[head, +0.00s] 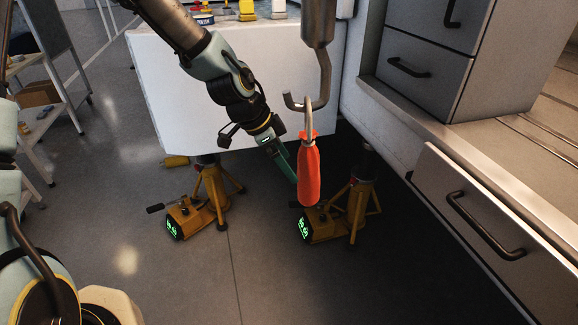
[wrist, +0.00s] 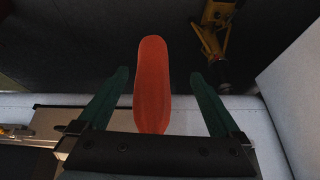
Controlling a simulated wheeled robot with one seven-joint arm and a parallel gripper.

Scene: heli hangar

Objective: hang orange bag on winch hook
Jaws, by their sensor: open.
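The orange bag (head: 308,175) hangs upright below the metal winch hook (head: 323,88) in the head view. Its pale loop runs up to the curved part of the hook and appears to be over it. My gripper (head: 286,170) is just left of the bag. In the wrist view the bag (wrist: 151,84) stands between the two green fingers of my gripper (wrist: 162,85), with a gap on each side. The fingers are open and do not touch the bag. The hook and the loop do not show in the wrist view.
A white block-like body (head: 160,85) stands behind the hook. Two yellow jack stands (head: 212,190) are on the floor below. Grey drawers (head: 425,75) and an open drawer (head: 455,215) are at the right. A shelf cart (head: 45,110) stands at the left.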

